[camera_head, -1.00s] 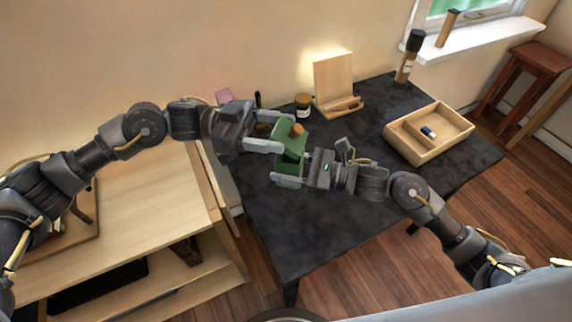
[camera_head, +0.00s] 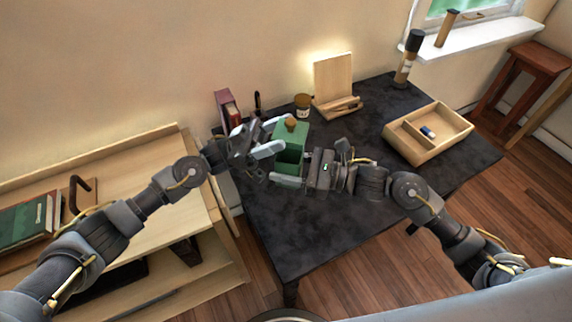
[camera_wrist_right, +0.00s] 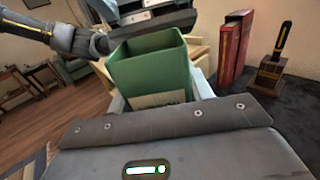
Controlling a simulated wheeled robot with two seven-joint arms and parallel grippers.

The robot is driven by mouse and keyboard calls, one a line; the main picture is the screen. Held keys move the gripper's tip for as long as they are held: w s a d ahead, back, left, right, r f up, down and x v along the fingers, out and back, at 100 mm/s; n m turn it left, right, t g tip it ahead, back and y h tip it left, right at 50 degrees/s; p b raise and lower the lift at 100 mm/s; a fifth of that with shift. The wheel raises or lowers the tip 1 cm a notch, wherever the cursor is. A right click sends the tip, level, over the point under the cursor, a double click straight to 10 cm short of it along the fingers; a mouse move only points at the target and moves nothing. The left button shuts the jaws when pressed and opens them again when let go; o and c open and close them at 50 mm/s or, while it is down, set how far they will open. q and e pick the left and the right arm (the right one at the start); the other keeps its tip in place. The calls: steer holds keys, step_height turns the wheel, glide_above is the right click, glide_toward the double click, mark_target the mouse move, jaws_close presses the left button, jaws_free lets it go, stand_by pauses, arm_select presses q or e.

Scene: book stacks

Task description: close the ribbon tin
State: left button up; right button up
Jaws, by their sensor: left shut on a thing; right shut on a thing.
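The ribbon tin's green body (camera_head: 291,160) is upright above the dark table, with its open top showing. It also shows open and empty-looking in the right wrist view (camera_wrist_right: 152,75), with a pale label low on its side. My right gripper (camera_head: 289,170) is shut on the tin body, a finger at either side. The green lid (camera_head: 298,136), with a round brown knob (camera_head: 290,122), is above and behind the opening. My left gripper (camera_head: 284,132) is shut on the lid; its fingers partly hide it. Whether lid and body touch cannot be told.
The dark table (camera_head: 300,235) is clear in front. Behind stand a red book (camera_head: 229,108), a jar (camera_head: 302,101), a wooden stand (camera_head: 333,82) and a bottle (camera_head: 408,60). A wooden tray (camera_head: 455,140) is at right, a wooden shelf (camera_head: 150,235) at left.

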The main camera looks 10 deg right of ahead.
arm_select(q)
steer(key=shift+f, duration=1.65)
steer(key=shift+f, duration=0.15)
steer(key=shift+f, duration=0.85)
steer(key=shift+f, duration=0.55)
steer(key=o, duration=1.1)
steer(key=shift+w+a+f, duration=0.1)
steer(key=shift+a+f, duration=0.05)
steer(key=w+a, duration=0.4)
steer(key=a, duration=0.8)
steer(key=shift+w+f, duration=0.3)
